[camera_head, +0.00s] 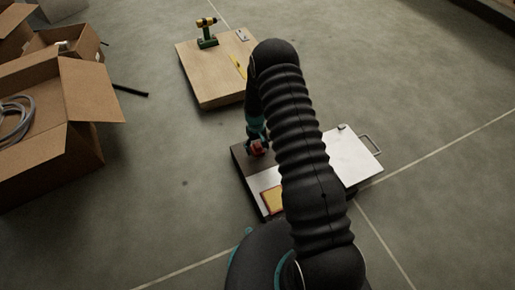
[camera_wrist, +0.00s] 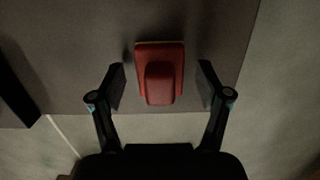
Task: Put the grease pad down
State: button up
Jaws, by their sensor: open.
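The grease pad, as I take it, is a red block (camera_wrist: 160,62) with a raised grip on top. In the wrist view it lies on a dark grey surface, between and slightly beyond my fingertips. My gripper (camera_wrist: 161,82) is open, with a finger on either side of the block and a visible gap on both sides. In the head view my gripper (camera_head: 256,137) points down over the red block (camera_head: 257,148), at the dark left part of a low bench (camera_head: 239,160). My arm hides the middle of that bench.
A yellow-orange pad (camera_head: 271,199) lies at the bench's near left. A white panel with a metal handle (camera_head: 352,160) is on the right. Open cardboard boxes (camera_head: 95,95) are on the left.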

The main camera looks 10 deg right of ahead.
notch_tip(320, 180, up, 12)
jog(key=w, duration=0.1)
notch_tip(320, 180, up, 14)
jog(key=t, duration=0.1)
send_over(256, 143)
jog(key=s, duration=0.2)
jog(key=s+r+m+t, duration=0.1)
jog(key=s+r, duration=0.3)
jog(key=r, duration=0.3)
jog(key=s+r+t, duration=0.1)
jog(key=s+r, duration=0.3)
jog(key=r, duration=0.4)
jog(key=s+r+t, duration=0.1)
jog(key=s+r, duration=0.2)
jog(key=s, duration=0.5)
jog(key=s+r+t, duration=0.1)
jog(key=s+r, duration=0.3)
jog(key=s, duration=0.4)
jog(key=s+r+m+t, duration=0.1)
jog(key=s+r, duration=0.3)
jog(key=s, duration=0.4)
jog(key=shift+s+d+t+p, duration=0.15)
jog(key=shift+s+t+p, duration=0.2)
jog(key=shift+t, duration=0.15)
notch_tip(256, 143, up, 4)
jog(key=p, duration=0.3)
jog(key=shift+f+p, duration=0.15)
jog(key=shift+p, duration=0.25)
